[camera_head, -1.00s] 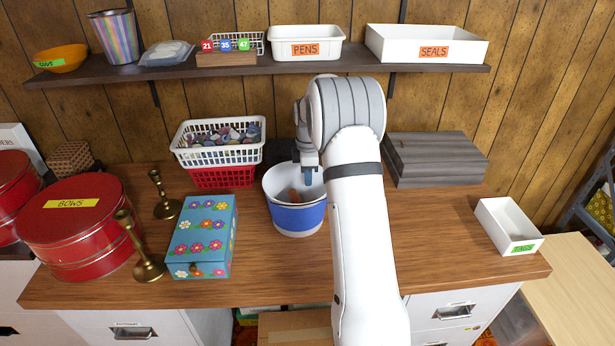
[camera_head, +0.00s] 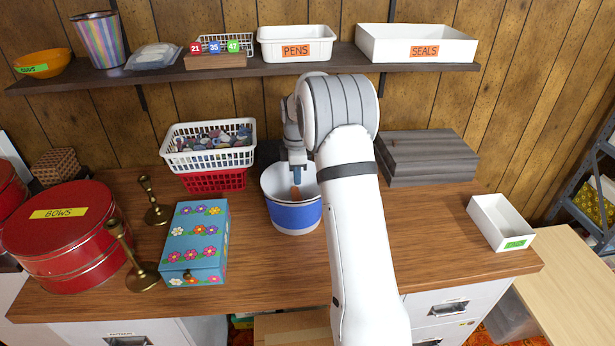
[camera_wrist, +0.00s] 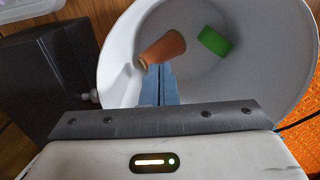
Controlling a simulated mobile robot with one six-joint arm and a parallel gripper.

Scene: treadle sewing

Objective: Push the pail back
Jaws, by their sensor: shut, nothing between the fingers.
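The pail (camera_head: 295,216) is white with a blue band and stands upright on the wooden worktop, just left of my arm. My gripper (camera_head: 297,183) is shut and empty, with its blue fingertips inside the pail's mouth. In the wrist view the pail (camera_wrist: 240,105) opens wide around the shut fingertips (camera_wrist: 158,75). An orange cup-like piece (camera_wrist: 163,48) and a green piece (camera_wrist: 214,41) lie inside it. I cannot tell whether the fingers touch the pail's wall. My arm hides the worktop to the pail's right.
A dark box (camera_wrist: 45,75) stands close beside the pail. White and red baskets (camera_head: 210,148) are behind left, a flowered box (camera_head: 196,243) is left, and grey boards (camera_head: 428,157) are behind right. A shelf (camera_head: 350,62) runs above.

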